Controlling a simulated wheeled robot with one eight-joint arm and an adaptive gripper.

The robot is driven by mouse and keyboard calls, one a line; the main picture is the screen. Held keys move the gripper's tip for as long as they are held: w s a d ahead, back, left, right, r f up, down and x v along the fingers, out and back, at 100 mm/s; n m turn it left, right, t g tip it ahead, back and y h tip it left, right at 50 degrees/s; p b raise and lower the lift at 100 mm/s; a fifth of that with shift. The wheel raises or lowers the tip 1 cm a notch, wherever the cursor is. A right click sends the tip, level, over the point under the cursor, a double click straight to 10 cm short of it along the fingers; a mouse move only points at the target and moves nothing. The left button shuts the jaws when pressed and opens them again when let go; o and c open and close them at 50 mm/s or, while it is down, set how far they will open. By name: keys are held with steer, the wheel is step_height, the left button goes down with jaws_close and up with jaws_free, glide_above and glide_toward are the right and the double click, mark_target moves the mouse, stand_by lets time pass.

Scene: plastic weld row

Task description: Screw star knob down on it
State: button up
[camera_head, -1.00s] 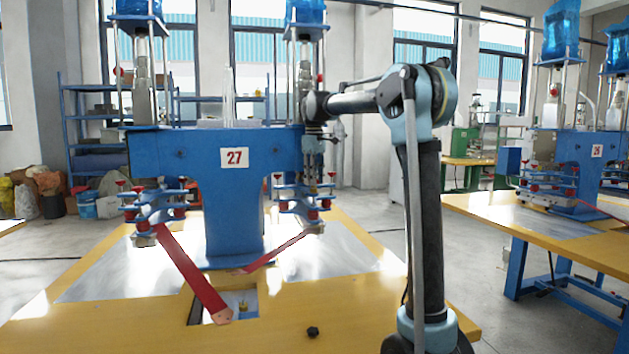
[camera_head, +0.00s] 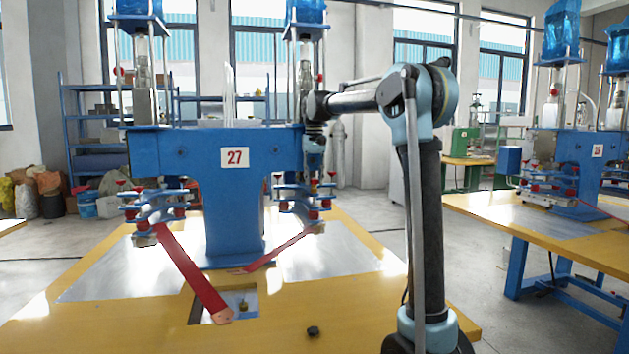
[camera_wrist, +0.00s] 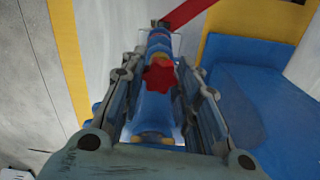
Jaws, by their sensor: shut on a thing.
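A red star knob (camera_wrist: 161,76) sits between the two fingers of my gripper (camera_wrist: 158,68) in the wrist view, above a blue clamp part (camera_wrist: 153,116) of the welding machine. My gripper is shut on the knob. In the head view my gripper (camera_head: 314,172) points down over the right-hand clamp unit (camera_head: 302,202) of the blue machine 27 (camera_head: 236,190). The knob cannot be made out there. The contact under the knob is hidden, so I cannot tell how deep it sits.
A red strap (camera_head: 190,272) slopes from the left clamp to the yellow table (camera_head: 360,325); another (camera_head: 280,248) runs to the right clamp. A small black knob (camera_head: 313,332) lies near the front. Another machine (camera_head: 565,150) stands to the right.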

steer(key=o, duration=0.8)
steer(key=shift+o, duration=0.2)
steer(key=n, duration=0.5)
steer(key=shift+n, duration=0.4)
steer(key=n, duration=0.4)
steer(key=shift+n, duration=0.4)
steer(key=n, duration=1.2)
steer(key=shift+w, duration=0.1)
